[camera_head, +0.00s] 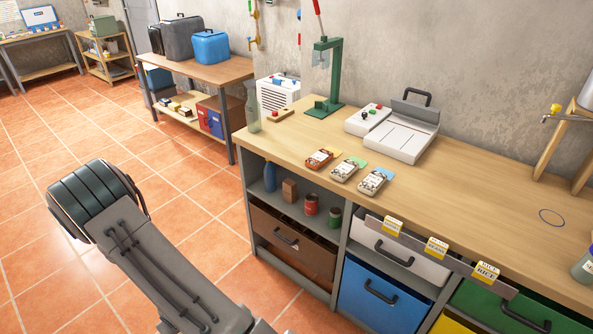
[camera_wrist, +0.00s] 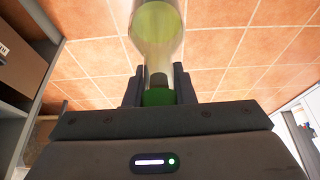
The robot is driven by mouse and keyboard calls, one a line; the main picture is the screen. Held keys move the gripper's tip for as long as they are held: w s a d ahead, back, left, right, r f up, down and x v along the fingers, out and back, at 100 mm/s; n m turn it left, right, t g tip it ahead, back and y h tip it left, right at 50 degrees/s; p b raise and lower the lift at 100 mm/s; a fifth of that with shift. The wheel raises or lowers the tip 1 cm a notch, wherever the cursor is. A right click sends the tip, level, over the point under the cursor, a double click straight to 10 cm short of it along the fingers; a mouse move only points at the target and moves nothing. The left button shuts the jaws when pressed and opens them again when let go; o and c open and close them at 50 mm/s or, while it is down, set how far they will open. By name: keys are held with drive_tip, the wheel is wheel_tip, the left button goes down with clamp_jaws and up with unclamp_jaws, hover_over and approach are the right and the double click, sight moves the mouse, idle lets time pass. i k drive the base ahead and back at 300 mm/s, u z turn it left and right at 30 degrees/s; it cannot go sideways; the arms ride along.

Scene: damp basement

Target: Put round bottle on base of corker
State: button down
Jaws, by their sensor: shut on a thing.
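The green corker (camera_head: 331,75) stands at the back left of the workbench, with a red lever on top and a flat green base (camera_head: 323,108). My gripper (camera_wrist: 158,90) shows only in the wrist view; it is not seen in the head view. Its jaws are shut on a clear bottle with greenish-yellow content (camera_wrist: 158,25). The bottle extends away from the jaws, over the tiled floor in that view. Its far end is cut off by the top of the picture. A pale green glass bottle (camera_head: 253,108) stands upright at the bench's left end, left of the corker.
The workbench (camera_head: 445,195) carries a white device (camera_head: 400,135), several seed-like packets (camera_head: 345,168) and a small wooden block with a red knob (camera_head: 280,115). Shelves and drawers fill its front. A second table (camera_head: 205,70) with cases stands behind left. Floor at left is free.

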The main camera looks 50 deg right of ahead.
sight(319, 111)
drive_tip(key=z, duration=2.95)
